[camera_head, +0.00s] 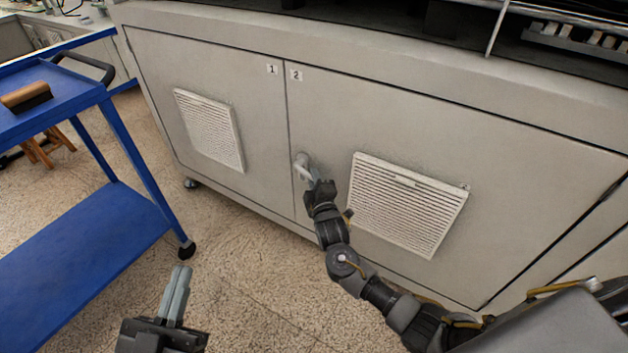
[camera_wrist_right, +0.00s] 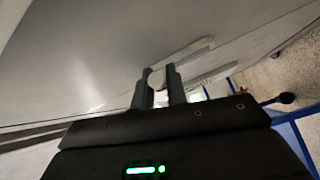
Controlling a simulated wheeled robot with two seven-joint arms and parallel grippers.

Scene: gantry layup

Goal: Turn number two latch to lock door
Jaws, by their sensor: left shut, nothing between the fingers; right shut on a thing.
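The number two door (camera_head: 420,120) is the wide grey cabinet door with a "2" label (camera_head: 296,75) at its upper left corner. It looks closed against the seam with door one. Its pale grey latch (camera_head: 301,161) sits near the door's left edge. My right gripper (camera_head: 311,182) is at the latch, shut on it. In the right wrist view the fingers of the right gripper (camera_wrist_right: 159,84) stand either side of the pale latch (camera_wrist_right: 157,79). The fingers partly hide the latch, so its exact angle is hard to tell. My left gripper (camera_head: 175,292) is shut and empty above the floor.
Door one (camera_head: 190,70), with a white vent (camera_head: 209,130), is left of the seam. Another vent (camera_head: 405,203) is right of the latch. A blue cart (camera_head: 75,255) carrying a wooden-handled brush (camera_head: 26,96) stands at left. Speckled floor (camera_head: 240,260) is clear between cart and cabinet.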

